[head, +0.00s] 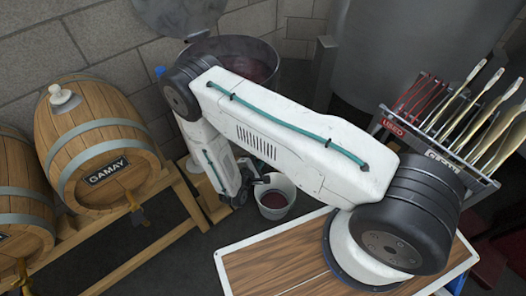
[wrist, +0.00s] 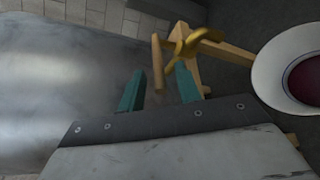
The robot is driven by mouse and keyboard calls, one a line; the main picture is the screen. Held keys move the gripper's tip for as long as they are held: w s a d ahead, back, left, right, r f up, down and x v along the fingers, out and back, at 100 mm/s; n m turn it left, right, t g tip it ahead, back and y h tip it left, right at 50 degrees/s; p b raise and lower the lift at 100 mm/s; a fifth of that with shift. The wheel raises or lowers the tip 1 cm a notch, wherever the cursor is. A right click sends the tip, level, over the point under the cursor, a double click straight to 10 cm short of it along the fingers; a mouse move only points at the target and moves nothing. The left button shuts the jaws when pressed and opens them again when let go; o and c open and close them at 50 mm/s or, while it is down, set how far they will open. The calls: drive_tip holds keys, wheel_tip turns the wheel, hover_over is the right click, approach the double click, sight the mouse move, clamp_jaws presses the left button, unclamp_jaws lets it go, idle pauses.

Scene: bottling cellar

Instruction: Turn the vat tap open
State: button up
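A steel vat (head: 255,48) with dark red content stands behind my arm in the head view. Its grey wall (wrist: 70,75) fills the left of the wrist view. The brass tap (wrist: 192,40) is at the top middle of the wrist view; my arm hides it in the head view. My gripper (wrist: 160,72) is open, its two teal fingers apart. One bar of the tap (wrist: 157,62) shows in the gap between the fingertips; I cannot tell whether they touch it. In the head view my gripper is mostly hidden behind my arm.
A white bucket (head: 274,211) with red liquid stands on the floor beside my gripper; it also shows in the wrist view (wrist: 268,75). Barrels, one labelled GAMAY (head: 112,143), lie on a wooden rack at left. A tool rack (head: 420,140) stands at right, behind a wooden tabletop (head: 270,268).

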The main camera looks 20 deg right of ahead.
drive_tip(key=shift+x, duration=1.95)
clamp_jaws()
